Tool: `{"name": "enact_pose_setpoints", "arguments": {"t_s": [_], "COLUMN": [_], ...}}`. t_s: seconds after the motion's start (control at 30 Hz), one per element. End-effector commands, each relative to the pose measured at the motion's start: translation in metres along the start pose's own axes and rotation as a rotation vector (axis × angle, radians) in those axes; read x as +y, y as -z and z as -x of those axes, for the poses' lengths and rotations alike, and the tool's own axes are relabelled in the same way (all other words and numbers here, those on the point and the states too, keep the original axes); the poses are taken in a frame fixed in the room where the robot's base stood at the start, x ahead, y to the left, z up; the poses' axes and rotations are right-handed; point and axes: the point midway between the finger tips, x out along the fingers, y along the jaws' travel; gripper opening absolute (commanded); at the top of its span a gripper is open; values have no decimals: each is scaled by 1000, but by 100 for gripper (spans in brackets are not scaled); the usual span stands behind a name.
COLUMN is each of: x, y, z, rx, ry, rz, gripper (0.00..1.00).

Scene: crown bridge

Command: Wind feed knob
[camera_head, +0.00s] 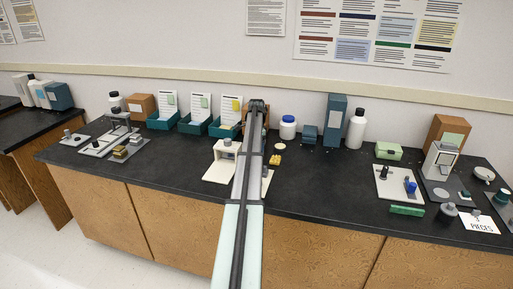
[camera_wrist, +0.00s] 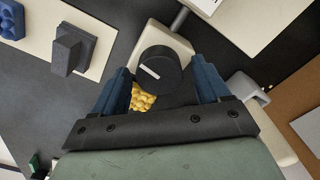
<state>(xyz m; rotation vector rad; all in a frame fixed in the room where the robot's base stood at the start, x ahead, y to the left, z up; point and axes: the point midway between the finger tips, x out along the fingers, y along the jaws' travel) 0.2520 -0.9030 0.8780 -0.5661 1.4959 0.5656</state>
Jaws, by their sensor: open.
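The feed knob is a round black knob with a white line (camera_wrist: 158,72) on a cream block (camera_wrist: 174,40) in the wrist view. A grey rod runs from the block toward the top. My gripper (camera_wrist: 162,76) is open, with its two dark blue fingers on either side of the knob. Narrow gaps appear between the fingers and the knob, though depth is hard to judge. In the head view my arm covers the middle of the cream fixture (camera_head: 221,168) and hides the knob and my fingertips.
A yellow lumpy piece (camera_wrist: 143,98) shows beyond the fingers, beside the knob. A dark grey block (camera_wrist: 70,52) stands on a cream plate at left. In the head view, teal card trays (camera_head: 194,127) and a blue-lidded jar (camera_head: 288,128) stand behind.

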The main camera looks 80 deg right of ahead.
Motion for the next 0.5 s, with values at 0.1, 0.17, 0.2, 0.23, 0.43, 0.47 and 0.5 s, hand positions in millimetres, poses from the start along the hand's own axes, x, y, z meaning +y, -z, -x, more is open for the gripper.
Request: {"name": "enact_pose_setpoints", "arguments": {"t_s": [0.1,0.17,0.2,0.23,0.43,0.47,0.5], "x": [0,0,0,0,0,0,0], "y": [0,0,0,0,0,0,0], "z": [0,0,0,0,0,0,0], "rx": [0,0,0,0,0,0,0], "ry": [0,0,0,0,0,0,0], "rz": [0,0,0,0,0,0,0], "gripper": [75,71,67,64,45,42,38]}}
